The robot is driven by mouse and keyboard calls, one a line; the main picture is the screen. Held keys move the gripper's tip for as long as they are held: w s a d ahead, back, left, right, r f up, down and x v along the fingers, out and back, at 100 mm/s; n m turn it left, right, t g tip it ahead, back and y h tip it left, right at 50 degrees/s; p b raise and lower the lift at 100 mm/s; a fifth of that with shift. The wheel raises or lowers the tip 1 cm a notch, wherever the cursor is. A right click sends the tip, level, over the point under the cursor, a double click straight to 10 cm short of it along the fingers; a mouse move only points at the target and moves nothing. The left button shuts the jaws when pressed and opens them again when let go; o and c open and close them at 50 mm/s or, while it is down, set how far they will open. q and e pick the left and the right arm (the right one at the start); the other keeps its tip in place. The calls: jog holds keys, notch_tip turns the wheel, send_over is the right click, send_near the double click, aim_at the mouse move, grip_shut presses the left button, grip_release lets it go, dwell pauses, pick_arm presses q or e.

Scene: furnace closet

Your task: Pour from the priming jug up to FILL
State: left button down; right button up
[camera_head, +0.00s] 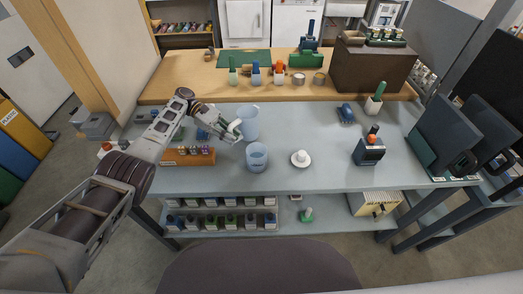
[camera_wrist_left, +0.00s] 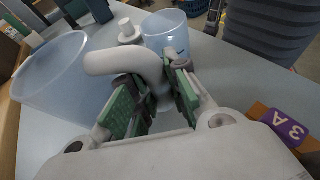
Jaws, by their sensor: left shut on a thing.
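The priming jug (camera_head: 249,122) is a large translucent pale-blue vessel, upright over the grey bench in the head view. It also fills the left of the left wrist view (camera_wrist_left: 48,75). My left gripper (camera_head: 236,127) is at its left side. In the left wrist view its green pads (camera_wrist_left: 150,98) are shut on the jug's white curved handle (camera_wrist_left: 118,62). A smaller clear cup (camera_head: 257,156) stands nearer the front edge. It shows beyond the gripper in the wrist view (camera_wrist_left: 166,30), with a small dark mark; I cannot read FILL. The liquid level is unclear. My right gripper is out of view.
A white lidded dish (camera_head: 301,158) sits right of the cup. A dark blue device (camera_head: 369,150) and black bins (camera_head: 450,140) are at right. The bench between dish and device is clear.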

pick_arm(q)
jog(key=shift+s+r, duration=0.15)
jog(key=shift+s, duration=0.15)
jog(key=shift+a+m+g, duration=0.15)
jog(key=shift+m+g, duration=0.15)
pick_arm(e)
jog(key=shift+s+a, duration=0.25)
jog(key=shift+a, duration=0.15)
pick_arm(q)
jog(key=shift+s, duration=0.1)
